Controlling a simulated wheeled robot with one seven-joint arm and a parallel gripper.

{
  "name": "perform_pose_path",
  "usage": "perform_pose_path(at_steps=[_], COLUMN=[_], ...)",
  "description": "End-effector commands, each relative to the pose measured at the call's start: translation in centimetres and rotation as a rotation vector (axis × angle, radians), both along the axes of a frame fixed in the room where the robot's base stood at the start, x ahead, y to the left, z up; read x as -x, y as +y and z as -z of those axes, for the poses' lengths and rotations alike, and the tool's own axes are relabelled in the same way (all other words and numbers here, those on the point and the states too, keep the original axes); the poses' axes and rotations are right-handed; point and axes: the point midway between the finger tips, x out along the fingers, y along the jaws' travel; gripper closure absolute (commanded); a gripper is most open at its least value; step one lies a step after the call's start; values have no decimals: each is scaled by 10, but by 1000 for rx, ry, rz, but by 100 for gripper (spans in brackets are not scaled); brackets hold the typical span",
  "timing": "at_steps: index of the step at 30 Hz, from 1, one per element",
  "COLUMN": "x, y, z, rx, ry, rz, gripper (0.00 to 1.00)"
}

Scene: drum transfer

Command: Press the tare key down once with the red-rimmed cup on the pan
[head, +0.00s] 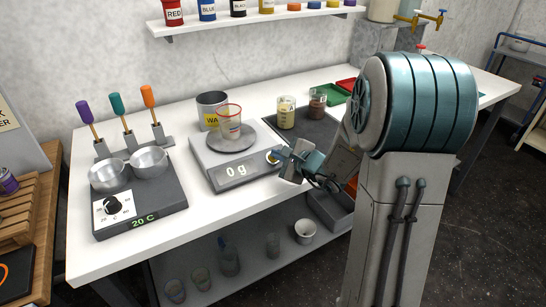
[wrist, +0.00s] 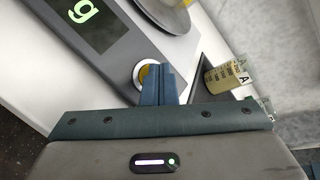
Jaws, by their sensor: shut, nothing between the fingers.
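The red-rimmed clear cup (head: 231,130) stands upright on the round pan (head: 217,143) of the scale (head: 202,165). The scale's display (head: 236,170) reads 0 g. The yellow tare key (head: 271,157) is at the right end of the scale's front. My gripper (head: 281,155) is shut and empty, with its fingertips right at the key. In the wrist view, the blue fingers (wrist: 157,80) partly cover the key (wrist: 146,74) within its pale ring. I cannot tell whether they touch it or whether it is pressed down.
A grey can (head: 211,103) stands behind the scale. Two labelled jars (head: 286,113) stand on a dark mat to the right. A hot plate (head: 160,194) with two metal bowls is at the left, showing 20 C. A shelf with paint pots hangs above.

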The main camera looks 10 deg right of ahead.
Motion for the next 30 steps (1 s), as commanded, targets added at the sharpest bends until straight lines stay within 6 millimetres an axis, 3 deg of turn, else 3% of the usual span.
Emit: perform_pose_path(at_steps=[23,30], x=[7,13], y=[-2,-4], z=[-16,-33], rx=[0,1], ry=[1,-1], rz=[1,0], gripper=[100,100])
